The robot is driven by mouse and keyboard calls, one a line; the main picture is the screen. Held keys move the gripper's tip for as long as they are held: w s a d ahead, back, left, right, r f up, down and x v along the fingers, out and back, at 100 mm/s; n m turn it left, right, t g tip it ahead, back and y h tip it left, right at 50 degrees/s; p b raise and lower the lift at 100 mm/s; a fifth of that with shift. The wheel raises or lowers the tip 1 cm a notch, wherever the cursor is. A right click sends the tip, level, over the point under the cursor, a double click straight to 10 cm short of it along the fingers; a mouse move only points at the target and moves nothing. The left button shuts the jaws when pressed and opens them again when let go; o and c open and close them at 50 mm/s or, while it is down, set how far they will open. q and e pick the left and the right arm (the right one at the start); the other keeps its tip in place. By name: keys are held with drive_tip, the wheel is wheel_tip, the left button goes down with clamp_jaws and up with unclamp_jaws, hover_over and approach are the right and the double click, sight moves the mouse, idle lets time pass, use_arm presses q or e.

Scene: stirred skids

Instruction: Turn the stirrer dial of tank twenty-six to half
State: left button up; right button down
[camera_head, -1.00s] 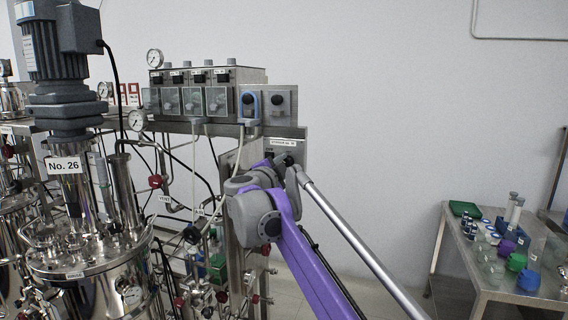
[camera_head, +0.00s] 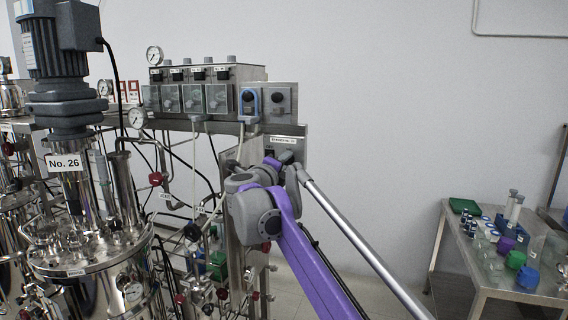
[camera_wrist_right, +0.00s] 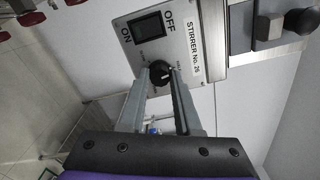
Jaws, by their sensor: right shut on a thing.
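The stirrer dial (camera_wrist_right: 159,72) is a round black knob on a steel panel labelled "STIRRER No. 26" (camera_wrist_right: 193,45) in the right wrist view. A pale mark on the knob lies on the side towards the "HALF" print; its exact setting is hard to read. My right gripper (camera_wrist_right: 160,80) is shut on the dial, one finger on each side. In the head view the panel's label (camera_head: 284,138) shows above my right wrist, which hides the dial and fingertips. Tank No. 26 (camera_head: 85,260) stands at the left. My left gripper is not in view.
A black ON/OFF switch (camera_wrist_right: 147,28) sits beside the dial. A control box (camera_head: 208,75) with several covered switches and two knob plates (camera_head: 281,112) is above the panel. Pipes and valves fill the left. A side table (camera_head: 490,285) stands right; the wall between is clear.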

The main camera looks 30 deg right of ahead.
drive_tip(key=shift+m, duration=0.9)
drive_tip(key=c, duration=0.6)
unclamp_jaws()
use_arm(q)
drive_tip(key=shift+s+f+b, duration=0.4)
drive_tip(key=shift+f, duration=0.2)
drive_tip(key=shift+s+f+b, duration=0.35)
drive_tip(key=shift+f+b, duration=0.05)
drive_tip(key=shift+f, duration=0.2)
use_arm(e)
drive_tip(key=v, duration=1)
drive_tip(key=shift+s+a, duration=0.25)
drive_tip(key=shift+s, duration=0.05)
